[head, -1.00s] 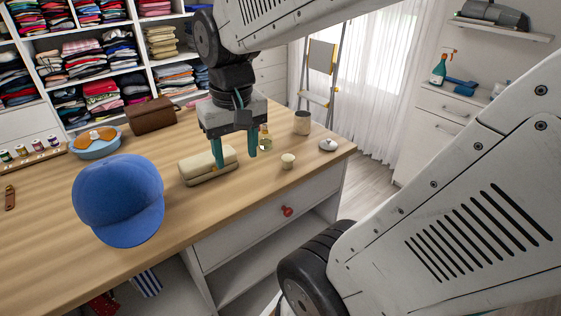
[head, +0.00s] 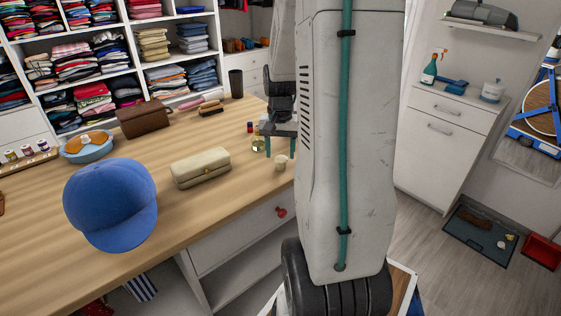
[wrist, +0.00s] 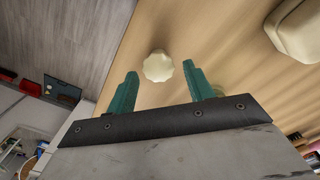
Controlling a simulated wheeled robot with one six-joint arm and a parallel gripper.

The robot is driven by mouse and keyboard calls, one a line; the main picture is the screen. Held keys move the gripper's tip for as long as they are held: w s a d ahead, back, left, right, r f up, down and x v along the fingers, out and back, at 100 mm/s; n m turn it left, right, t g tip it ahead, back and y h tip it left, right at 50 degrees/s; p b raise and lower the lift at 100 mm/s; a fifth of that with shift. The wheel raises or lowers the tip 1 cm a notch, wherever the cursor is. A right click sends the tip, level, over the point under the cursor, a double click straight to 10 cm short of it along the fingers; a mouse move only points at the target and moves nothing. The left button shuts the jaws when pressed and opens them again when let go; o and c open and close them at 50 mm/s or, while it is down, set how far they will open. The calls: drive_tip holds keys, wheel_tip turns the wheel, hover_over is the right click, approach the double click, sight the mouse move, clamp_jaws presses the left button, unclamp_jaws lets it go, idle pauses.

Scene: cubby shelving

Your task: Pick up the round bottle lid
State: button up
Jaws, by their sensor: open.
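A small cream round piece with a scalloped edge, which looks like the bottle lid (head: 281,162), stands on the wooden table near its right edge. In the wrist view the lid (wrist: 158,66) shows beyond and between the two teal fingers. My gripper (head: 281,147) is open and empty, pointing down behind and above the lid in the head view. The gripper (wrist: 160,72) fingers stand apart on either side of the lid's line, not seen touching it. My arm hides the table's right end in the head view.
A cream box (head: 201,169) lies left of the lid, and a blue cap (head: 110,203) lies further left. Small bottles (head: 256,130) and a dark cup (head: 236,83) stand farther back. Bare tabletop separates the box and lid.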

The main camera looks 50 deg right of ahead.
sight(281, 157)
wheel_tip(281, 157, down, 4)
drive_tip(key=shift+s+r, duration=0.1)
drive_tip(key=shift+r, duration=0.1)
drive_tip(key=c, duration=0.8)
